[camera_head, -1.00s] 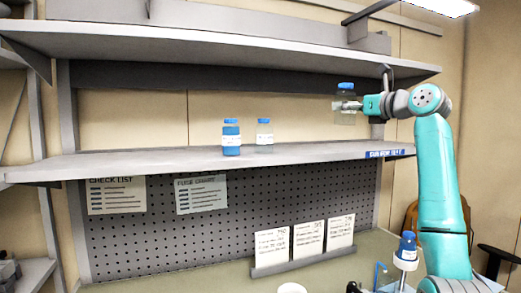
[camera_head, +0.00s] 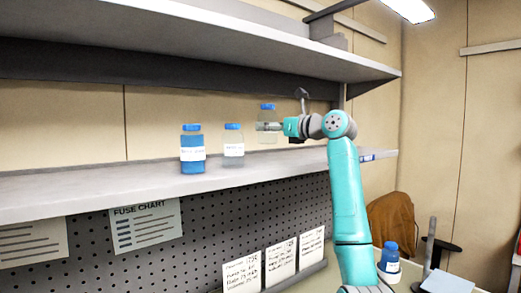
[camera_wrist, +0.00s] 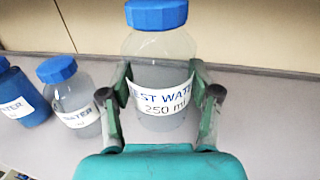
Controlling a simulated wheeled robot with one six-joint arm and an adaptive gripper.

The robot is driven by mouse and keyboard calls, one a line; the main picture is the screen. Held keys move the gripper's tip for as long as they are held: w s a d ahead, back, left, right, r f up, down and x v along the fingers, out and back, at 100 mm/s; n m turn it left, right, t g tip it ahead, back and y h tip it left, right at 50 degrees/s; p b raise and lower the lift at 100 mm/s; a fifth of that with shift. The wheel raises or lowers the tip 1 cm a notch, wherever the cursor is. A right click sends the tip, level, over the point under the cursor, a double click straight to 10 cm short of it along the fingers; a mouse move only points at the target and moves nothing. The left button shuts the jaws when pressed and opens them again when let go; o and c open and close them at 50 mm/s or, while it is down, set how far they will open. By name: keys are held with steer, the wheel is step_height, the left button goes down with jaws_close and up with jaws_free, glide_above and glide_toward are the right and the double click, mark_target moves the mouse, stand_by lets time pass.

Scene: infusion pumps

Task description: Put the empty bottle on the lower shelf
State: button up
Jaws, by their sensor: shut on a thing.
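My gripper (camera_head: 276,127) is shut on a clear bottle (camera_head: 267,110) with a blue cap, which looks empty. The wrist view shows this bottle (camera_wrist: 160,50) upright between my fingers, its label reading "TEST WATER 250 ml". In the head view its base shows above the shelf surface. The lower shelf (camera_head: 100,189) holds a blue-filled bottle (camera_head: 192,165) and a clear bottle (camera_head: 233,134) side by side, left of the held one. They also show at the left of the wrist view, the blue-filled one (camera_wrist: 28,106) cut off and the clear one (camera_wrist: 70,92) nearer.
An upper shelf (camera_head: 150,40) spans above the bottles. Below are a perforated panel (camera_head: 210,225), a fuse chart (camera_head: 146,226) and several label cards (camera_head: 281,263). A blue bottle (camera_head: 389,259) stands low at the right. The lower shelf is bare left of the bottles.

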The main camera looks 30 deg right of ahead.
steer(key=shift+f, duration=2.75)
steer(key=shift+f, duration=0.2)
steer(key=o, duration=1.1)
steer(key=shift+r, duration=0.2)
steer(key=v, duration=1.2)
steer(key=shift+s, duration=0.1)
steer(key=shift+f, duration=0.1)
